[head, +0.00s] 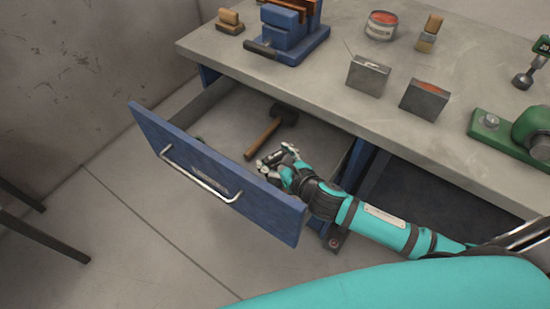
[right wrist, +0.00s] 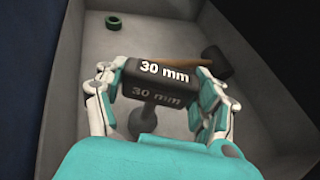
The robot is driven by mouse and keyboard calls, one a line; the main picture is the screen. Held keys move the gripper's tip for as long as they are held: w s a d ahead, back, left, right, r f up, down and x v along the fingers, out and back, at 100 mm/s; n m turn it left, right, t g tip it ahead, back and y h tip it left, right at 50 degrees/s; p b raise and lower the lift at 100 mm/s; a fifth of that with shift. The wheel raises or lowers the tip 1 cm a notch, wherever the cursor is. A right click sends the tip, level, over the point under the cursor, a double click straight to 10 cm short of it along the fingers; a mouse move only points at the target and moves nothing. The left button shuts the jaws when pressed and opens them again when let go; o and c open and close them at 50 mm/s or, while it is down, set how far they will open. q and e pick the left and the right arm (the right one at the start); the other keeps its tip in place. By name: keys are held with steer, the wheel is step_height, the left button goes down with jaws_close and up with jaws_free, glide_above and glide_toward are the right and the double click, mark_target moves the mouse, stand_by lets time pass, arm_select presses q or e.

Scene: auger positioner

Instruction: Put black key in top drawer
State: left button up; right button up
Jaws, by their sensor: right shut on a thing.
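My right gripper (head: 277,160) is over the open top drawer (head: 225,178), just behind its blue front panel. In the right wrist view the gripper (right wrist: 155,88) is shut on the black key (right wrist: 155,83), a dark block marked "30 mm" with a stem below it. The key is between the fingers, with the grey drawer interior (right wrist: 178,32) beyond it. Whether the key touches the drawer floor cannot be told. In the head view the key is small and partly hidden by the fingers. My left gripper is not in view.
A mallet (head: 263,138) lies in the drawer. A green ring (right wrist: 95,54) also lies inside. Floor is clear in front.

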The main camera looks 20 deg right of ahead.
steer(key=o, duration=1.8)
steer(key=shift+f, duration=0.1)
steer(key=shift+c, duration=0.2)
steer(key=shift+s+r, duration=0.1)
steer(key=shift+r, duration=0.1)
steer(key=v, duration=1.1)
steer(key=shift+s, duration=0.4)
steer(key=shift+d, duration=0.15)
